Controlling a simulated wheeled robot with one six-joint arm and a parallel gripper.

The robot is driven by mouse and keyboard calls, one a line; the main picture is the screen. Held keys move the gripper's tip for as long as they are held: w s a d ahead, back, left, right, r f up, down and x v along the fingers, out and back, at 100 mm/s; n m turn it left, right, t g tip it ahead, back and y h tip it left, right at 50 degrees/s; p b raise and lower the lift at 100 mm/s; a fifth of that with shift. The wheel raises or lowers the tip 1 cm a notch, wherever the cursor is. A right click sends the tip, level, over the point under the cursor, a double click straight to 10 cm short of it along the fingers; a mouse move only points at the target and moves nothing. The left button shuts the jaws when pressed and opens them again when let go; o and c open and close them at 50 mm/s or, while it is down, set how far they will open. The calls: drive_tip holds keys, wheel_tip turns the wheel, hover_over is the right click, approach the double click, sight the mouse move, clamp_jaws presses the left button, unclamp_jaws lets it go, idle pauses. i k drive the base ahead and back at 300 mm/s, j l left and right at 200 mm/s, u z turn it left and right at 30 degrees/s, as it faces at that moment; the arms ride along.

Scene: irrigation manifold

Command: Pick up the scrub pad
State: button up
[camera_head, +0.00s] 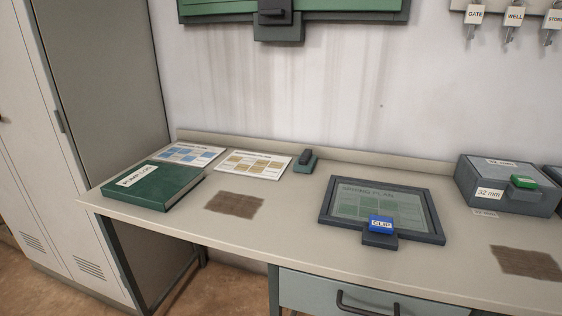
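No thing in view is labelled or plainly recognisable as the scrub pad. Two flat brown, rough-looking patches lie on the desk top, a left brown patch (235,205) right of the green book and a right brown patch (527,263) near the right edge. I cannot tell whether either is a pad, a cloth or a stain. A small dark block on a green base (306,161) stands near the back of the desk. My gripper is not in view.
The desk (270,240) also holds a green PUMP LOG book (152,185), two printed cards (254,164), a framed plan (350,203) with a blue CLIP tag (381,224), and a grey 32 mm box (507,187). Tall lockers (105,120) stand at left. Tagged keys (513,18) hang upper right.

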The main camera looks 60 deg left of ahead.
sight(306, 163)
drive_tip(key=u, duration=2)
